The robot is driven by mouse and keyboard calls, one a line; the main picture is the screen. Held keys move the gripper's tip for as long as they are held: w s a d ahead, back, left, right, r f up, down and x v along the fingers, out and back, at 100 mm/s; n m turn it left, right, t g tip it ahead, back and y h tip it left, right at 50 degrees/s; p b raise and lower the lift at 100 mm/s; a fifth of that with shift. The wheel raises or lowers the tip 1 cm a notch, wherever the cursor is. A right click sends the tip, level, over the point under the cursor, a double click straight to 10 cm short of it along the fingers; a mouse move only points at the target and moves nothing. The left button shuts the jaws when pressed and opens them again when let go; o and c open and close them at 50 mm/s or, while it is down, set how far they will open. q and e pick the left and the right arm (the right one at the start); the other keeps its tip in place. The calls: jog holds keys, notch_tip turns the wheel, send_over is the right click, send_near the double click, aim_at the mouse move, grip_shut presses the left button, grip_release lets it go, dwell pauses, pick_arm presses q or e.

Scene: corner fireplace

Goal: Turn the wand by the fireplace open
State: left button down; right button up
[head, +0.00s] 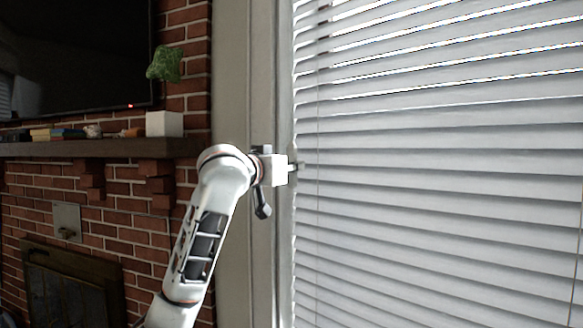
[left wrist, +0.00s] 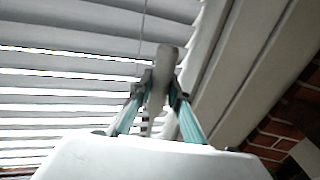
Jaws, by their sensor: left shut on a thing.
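The window blind (head: 440,190) fills the right of the head view. Its lower slats look nearly shut, while bright gaps show between the upper ones. My left gripper (head: 297,167) is at the blind's left edge beside the window frame. In the left wrist view, my left gripper (left wrist: 160,88) has its two teal-padded fingers closed together on the wand (left wrist: 167,58), a grey rod with a rounded end. The slats of the blind (left wrist: 60,75) lie behind it. In the head view the wand cannot be clearly made out at the gripper. My right gripper is not in view.
A pale window frame (head: 232,80) stands between the blind and the brick fireplace wall (head: 150,225). A mantel (head: 100,149) holds a potted plant (head: 164,123) and small items, below a dark television (head: 80,55). A thin cord (head: 318,110) hangs before the blind.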

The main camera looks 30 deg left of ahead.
pick_arm(q)
jog(key=m+h, duration=0.1)
jog(key=h, duration=0.1)
jog(key=m+h, duration=0.1)
jog(key=h, duration=0.1)
jog(key=shift+a+m, duration=0.25)
jog(key=shift+m, duration=0.05)
jog(key=m+g+h, duration=0.1)
jog(key=m+h, duration=0.1)
jog(key=h, duration=0.1)
jog(key=m+g+h, duration=0.1)
jog(key=m+h, duration=0.1)
jog(key=h, duration=0.1)
jog(key=m+g+h, duration=0.3)
jog(key=h, duration=0.1)
jog(key=shift+d+m+g+h, duration=0.1)
jog(key=shift+m+g+h, duration=1.2)
jog(key=shift+g, duration=0.2)
jog(key=shift+w+f+m+g+h, duration=0.1)
jog(key=shift+m+g+h, duration=0.3)
jog(key=shift+m+g, duration=0.3)
jog(key=shift+f, duration=0.1)
